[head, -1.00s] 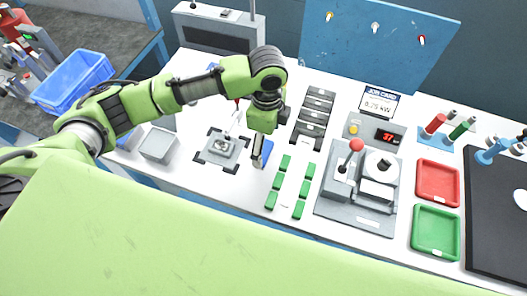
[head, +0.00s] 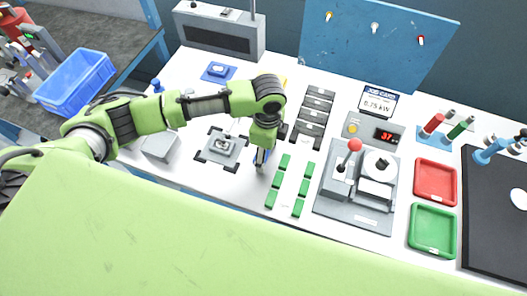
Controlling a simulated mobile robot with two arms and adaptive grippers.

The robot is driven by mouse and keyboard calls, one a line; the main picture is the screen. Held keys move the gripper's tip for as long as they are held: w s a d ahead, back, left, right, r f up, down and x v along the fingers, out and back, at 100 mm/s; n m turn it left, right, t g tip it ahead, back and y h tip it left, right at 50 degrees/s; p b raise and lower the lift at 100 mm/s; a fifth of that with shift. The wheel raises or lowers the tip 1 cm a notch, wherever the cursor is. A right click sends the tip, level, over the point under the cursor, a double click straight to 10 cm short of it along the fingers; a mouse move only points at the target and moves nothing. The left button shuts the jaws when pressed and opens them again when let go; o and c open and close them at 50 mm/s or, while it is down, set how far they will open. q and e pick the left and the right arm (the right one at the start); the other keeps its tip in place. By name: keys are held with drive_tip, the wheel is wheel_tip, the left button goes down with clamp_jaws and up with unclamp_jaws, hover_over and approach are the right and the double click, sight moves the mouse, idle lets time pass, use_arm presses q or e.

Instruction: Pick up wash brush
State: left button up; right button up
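I cannot pick out the wash brush for certain. A small blue object on a blue square mat (head: 207,77) lies at the back of the bench, behind my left arm; it is too small to name. My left gripper (head: 262,160) points down, low over the white bench, between the grey square fixture and the green blocks. A blue and pale patch shows at its fingers; I cannot tell whether it is part of the gripper or something held. The wrist hides the upper fingers. My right gripper is not in view.
A grey fixture (head: 221,146) stands left of the gripper, green blocks (head: 279,181) right of it. Further right are a red-knobbed lever press (head: 345,196), a red tray (head: 435,163) and a green tray (head: 414,232). A blue crate (head: 88,88) stands far left.

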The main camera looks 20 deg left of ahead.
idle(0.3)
use_arm(q)
drive_tip(key=shift+r+b, duration=0.3)
drive_tip(key=shift+r, duration=0.3)
drive_tip(key=s+d+r+b, duration=0.1)
drive_tip(key=s+d+r, duration=0.1)
drive_tip(key=s+r, duration=0.9)
drive_tip(key=s, duration=0.2)
drive_tip(key=shift+s+d+r+b, duration=0.15)
drive_tip(key=shift+s+r+b, duration=0.2)
drive_tip(key=shift+s+r, duration=0.05)
drive_tip(key=shift+o, duration=1.1)
drive_tip(key=shift+c, duration=0.6)
